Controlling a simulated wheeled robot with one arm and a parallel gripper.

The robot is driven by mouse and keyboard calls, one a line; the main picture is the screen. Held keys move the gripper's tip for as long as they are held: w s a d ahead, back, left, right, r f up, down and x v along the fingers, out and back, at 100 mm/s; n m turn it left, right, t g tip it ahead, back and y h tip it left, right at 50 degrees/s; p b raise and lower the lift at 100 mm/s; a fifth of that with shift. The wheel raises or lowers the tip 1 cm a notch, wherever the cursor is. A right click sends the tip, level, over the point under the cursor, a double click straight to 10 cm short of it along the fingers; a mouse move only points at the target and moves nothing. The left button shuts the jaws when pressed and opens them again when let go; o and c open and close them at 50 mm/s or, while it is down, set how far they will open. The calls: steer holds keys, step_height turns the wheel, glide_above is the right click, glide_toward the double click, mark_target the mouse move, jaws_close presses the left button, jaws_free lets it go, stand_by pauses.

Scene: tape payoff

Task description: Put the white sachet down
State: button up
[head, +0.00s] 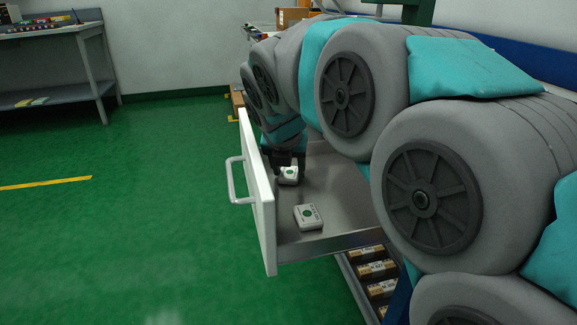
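A white sachet (288,176) with a green mark shows at the fingertips of my gripper (287,168), inside an open drawer (340,190). My gripper points down, with its dark fingers over and beside the sachet. I cannot tell whether the fingers grip it, or whether it touches the drawer floor. My large arm covers the right part of the drawer.
The drawer's white front (258,190) with its handle (236,180) stands at the left as a raised wall. Several small brown boxes (376,268) sit below the drawer. A workbench (60,35) stands far left. The green floor (150,230) between is clear.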

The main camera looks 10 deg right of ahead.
steer(key=shift+o, duration=0.8)
steer(key=shift+r, duration=0.1)
steer(key=v, duration=1.2)
steer(key=shift+p, duration=0.4)
steer(key=shift+r, duration=0.15)
